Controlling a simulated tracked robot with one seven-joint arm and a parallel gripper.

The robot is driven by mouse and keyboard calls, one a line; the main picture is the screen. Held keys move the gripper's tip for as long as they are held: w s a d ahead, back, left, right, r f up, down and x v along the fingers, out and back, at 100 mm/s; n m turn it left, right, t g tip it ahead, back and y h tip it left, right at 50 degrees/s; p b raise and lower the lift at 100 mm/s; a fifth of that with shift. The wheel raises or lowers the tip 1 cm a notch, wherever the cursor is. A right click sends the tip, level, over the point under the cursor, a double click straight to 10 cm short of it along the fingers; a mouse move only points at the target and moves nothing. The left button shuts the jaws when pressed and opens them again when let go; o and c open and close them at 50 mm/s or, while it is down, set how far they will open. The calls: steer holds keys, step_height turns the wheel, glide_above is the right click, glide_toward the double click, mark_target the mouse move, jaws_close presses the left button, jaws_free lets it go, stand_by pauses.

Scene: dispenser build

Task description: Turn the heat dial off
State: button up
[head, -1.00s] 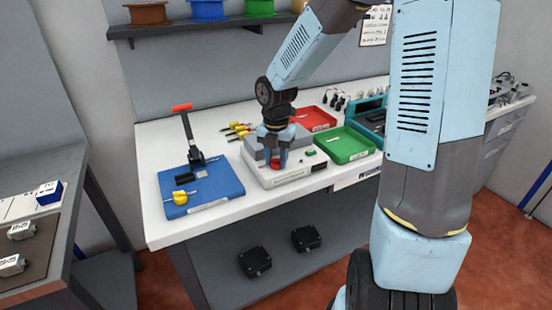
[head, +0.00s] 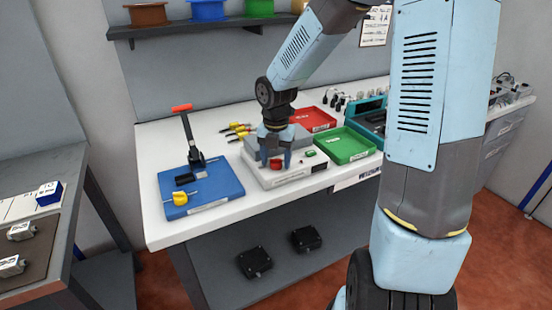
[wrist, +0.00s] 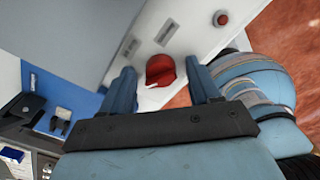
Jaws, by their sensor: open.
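The red dial (head: 276,163) sits on the front of a grey-white heating unit (head: 290,181) on the white bench. In the wrist view the red dial (wrist: 160,70) lies between my fingertips, with a small pale mark at its lower edge. My gripper (head: 276,160) points down over the dial, open, one blue finger on each side. In the wrist view my gripper (wrist: 163,82) shows a gap between each finger and the dial. I cannot read any scale around the dial.
A blue board with a press (head: 205,200) and yellow knob (head: 180,198) stands left of the unit. A green tray (head: 347,146) and red tray (head: 314,120) lie right and behind. A small green button (head: 310,154) is on the unit. The bench's front left is clear.

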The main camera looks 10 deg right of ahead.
mark_target(278, 163)
step_height(278, 163, up, 14)
steer(key=shift+f, duration=0.15)
stand_by(0.6)
steer(key=s+d+r+m+t, duration=0.2)
steer(key=s+d+m, duration=0.1)
steer(key=s+m, duration=0.4)
steer(key=s+d+r+m+t, duration=0.1)
steer(key=s+d+r+m, duration=0.1)
steer(key=s+m, duration=0.5)
steer(key=s+d+r+m+t, duration=0.2)
steer(key=s+m, duration=0.6)
steer(key=m, duration=0.8)
steer(key=shift+d+r+t, duration=0.3)
steer(key=shift+d+r, duration=0.55)
steer(key=shift+r, duration=0.1)
